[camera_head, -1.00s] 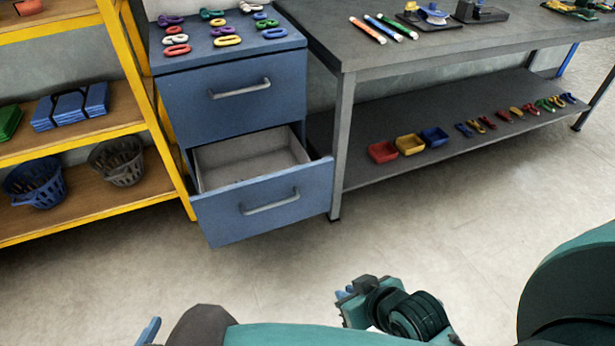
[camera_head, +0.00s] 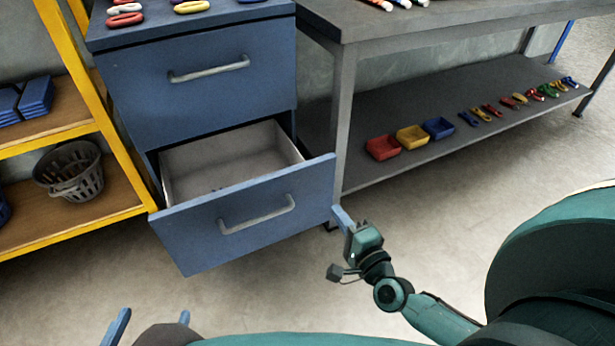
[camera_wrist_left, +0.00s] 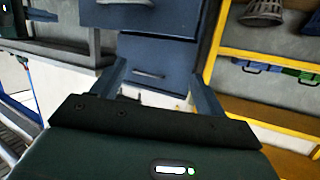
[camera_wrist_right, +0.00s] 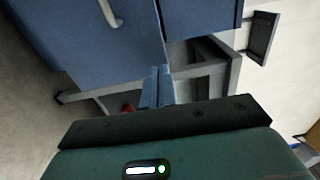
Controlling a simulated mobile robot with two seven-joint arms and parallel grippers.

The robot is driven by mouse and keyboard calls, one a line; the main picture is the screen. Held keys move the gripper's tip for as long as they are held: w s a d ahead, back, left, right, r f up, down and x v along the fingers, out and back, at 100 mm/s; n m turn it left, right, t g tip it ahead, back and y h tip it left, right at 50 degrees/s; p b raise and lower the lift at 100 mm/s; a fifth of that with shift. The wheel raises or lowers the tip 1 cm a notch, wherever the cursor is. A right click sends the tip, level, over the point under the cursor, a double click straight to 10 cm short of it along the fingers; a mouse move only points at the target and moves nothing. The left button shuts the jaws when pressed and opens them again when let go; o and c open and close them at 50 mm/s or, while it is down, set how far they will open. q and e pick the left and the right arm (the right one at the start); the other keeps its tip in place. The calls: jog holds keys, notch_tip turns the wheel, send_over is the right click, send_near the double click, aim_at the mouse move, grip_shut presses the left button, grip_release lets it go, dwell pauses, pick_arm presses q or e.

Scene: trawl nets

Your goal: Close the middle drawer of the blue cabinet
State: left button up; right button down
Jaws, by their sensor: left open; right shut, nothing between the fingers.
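The blue cabinet (camera_head: 200,90) stands at centre left. Its top drawer is closed, and the drawer below it (camera_head: 180,240) is pulled well out, showing a pale, mostly empty interior. That drawer's front has a grey bar handle (camera_head: 257,216). My right gripper (camera_head: 342,217) is shut and empty, close to the right edge of the open drawer's front; I cannot tell whether it touches. In the right wrist view its fingers (camera_wrist_right: 158,85) lie beside the blue drawer fronts. My left gripper (camera_head: 150,320) is open and empty, low in front of the cabinet.
A grey workbench (camera_head: 440,20) adjoins the cabinet on the right, its lower shelf holding coloured bins (camera_head: 412,137) and small tools. A yellow-framed shelf (camera_head: 100,100) with a basket (camera_head: 70,172) stands on the left. The floor in front is clear.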

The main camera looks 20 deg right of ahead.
aim_at(306, 169)
jog(key=w, duration=0.4)
jog(key=w+b, duration=0.1)
jog(key=w, duration=0.7)
jog(key=shift+a, duration=0.25)
jog(key=shift+w, duration=0.6)
pick_arm(q)
jog(key=shift+w+d+t, duration=0.15)
jog(key=shift+d+t, duration=0.05)
jog(key=shift+t, duration=0.4)
